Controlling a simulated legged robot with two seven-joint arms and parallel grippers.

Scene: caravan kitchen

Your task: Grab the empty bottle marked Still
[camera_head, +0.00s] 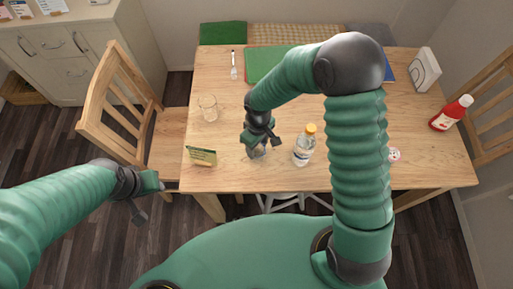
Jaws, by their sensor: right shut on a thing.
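My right gripper (259,141) is over the near middle of the wooden table and is shut on a small clear bottle (257,153) with a bit of blue on it. The gripper covers most of that bottle, and its marking cannot be read. A clear bottle with an orange cap (304,146) stands upright just to the right, apart from the gripper; its label is too small to read. My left gripper (146,198) is open and empty, off the table's near left corner.
The table (285,179) also holds a green and yellow packet (203,156), a glass (208,108), a fork (234,66), a green board (265,66), a white box (424,69) and a red bottle (451,113). A wooden chair (118,90) stands left. My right arm hides part of the table.

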